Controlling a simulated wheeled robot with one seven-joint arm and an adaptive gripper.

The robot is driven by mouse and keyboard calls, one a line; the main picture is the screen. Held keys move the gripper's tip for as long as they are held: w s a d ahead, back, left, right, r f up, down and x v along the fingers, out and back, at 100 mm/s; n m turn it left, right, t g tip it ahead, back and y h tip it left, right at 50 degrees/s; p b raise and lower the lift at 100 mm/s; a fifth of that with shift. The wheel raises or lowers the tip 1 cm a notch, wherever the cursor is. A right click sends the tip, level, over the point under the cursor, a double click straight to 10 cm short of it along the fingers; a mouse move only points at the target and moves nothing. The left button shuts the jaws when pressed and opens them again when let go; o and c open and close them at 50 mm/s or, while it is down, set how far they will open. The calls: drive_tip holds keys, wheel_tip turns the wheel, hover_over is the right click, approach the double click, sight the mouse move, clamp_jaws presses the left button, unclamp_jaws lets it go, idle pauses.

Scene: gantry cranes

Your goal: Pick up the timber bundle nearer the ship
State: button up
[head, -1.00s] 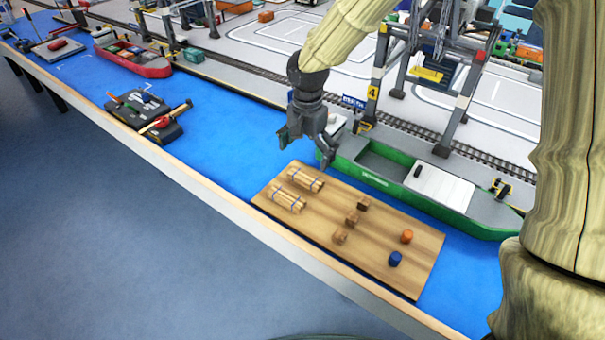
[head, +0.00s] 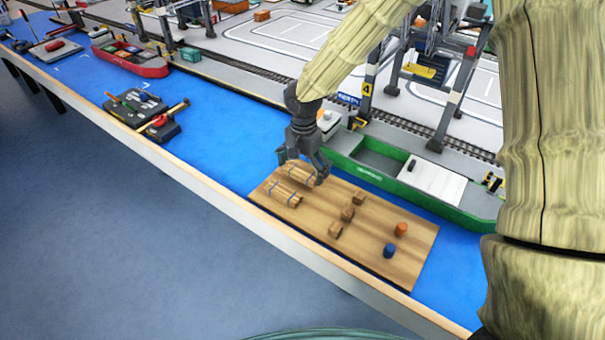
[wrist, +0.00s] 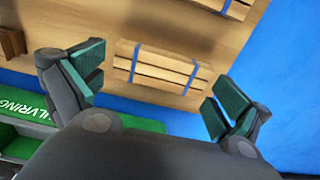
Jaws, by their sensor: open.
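Two timber bundles, pale sticks tied with blue bands, lie side by side on a wooden board (head: 378,217). The timber bundle nearer the ship (head: 300,174) is partly behind my gripper (head: 304,174) in the head view. In the wrist view this bundle (wrist: 160,68) lies between and beyond the open fingers of my gripper (wrist: 157,95), apart from both green pads. The other bundle (head: 281,193) lies nearer the table edge; its edge shows at the top of the wrist view (wrist: 215,5). The green ship (head: 410,180) floats alongside the board on the blue surface.
Several small brown blocks (head: 347,214), an orange barrel (head: 401,230) and a blue barrel (head: 389,250) stand on the board's right part. A crane leg (head: 452,110) rises behind the ship.

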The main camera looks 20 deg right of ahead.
drive_tip(key=shift+w+f, duration=0.1)
drive_tip(key=c, duration=0.8)
drive_tip(key=shift+r, duration=0.2)
